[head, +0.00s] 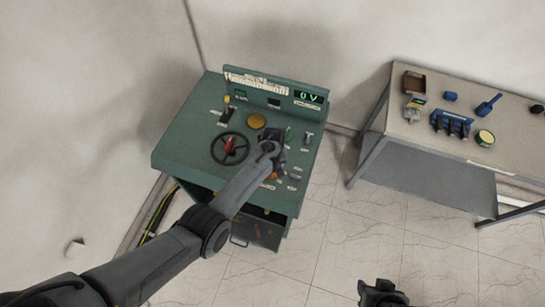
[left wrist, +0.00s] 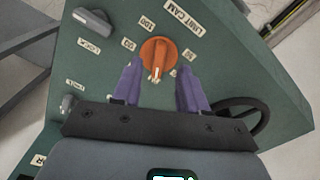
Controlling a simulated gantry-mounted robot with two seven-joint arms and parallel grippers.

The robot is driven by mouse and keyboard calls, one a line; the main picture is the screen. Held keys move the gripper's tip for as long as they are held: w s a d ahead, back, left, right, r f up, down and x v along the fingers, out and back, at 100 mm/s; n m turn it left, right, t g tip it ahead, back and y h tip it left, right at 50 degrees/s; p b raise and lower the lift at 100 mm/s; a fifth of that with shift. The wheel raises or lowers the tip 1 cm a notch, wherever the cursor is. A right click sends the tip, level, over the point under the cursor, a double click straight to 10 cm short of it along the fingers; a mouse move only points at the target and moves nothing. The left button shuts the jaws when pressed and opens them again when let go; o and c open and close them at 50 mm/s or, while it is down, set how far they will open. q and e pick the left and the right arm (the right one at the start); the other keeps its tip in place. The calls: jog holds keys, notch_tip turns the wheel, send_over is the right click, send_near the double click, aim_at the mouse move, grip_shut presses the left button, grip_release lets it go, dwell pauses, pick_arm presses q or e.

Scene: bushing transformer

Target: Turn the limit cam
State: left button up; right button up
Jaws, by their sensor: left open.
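The limit cam is an orange round knob (left wrist: 158,52) on the green panel, under a "LIMIT CAM" label (left wrist: 183,17), with small number labels around it. White marks show on its edge nearest my gripper. My left gripper (left wrist: 160,78) is open, its two purple fingers on either side of the knob's near edge with nothing held between them. Whether they touch the knob cannot be told. In the head view my left gripper (head: 272,152) is over the console and mostly hides the orange knob (head: 271,175). My right gripper (head: 381,293) is at the bottom edge, its jaws unclear.
The green console (head: 180,155) has a black handwheel (head: 230,149), a yellow round part (head: 257,121), several switches and a display reading 0 V (head: 309,97). A grey knob (left wrist: 93,20) is near the cam. A table (head: 430,135) with parts stands right; floor between is clear.

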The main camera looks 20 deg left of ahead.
pick_arm(q)
jog(key=shift+r, duration=2.7)
jog(key=s+a+f+g, duration=0.3)
jog(key=s+f, duration=1)
jog(key=s, duration=0.3)
jog(key=s+a+m, duration=0.1)
jog(key=s+a, duration=0.3)
jog(key=s, duration=1.1)
notch_tip(320, 180, up, 26)
jog(key=d+m+t, duration=0.2)
jog(key=m+t, duration=0.4)
jog(key=shift+f+t, duration=0.25)
jog(key=shift+t, duration=0.05)
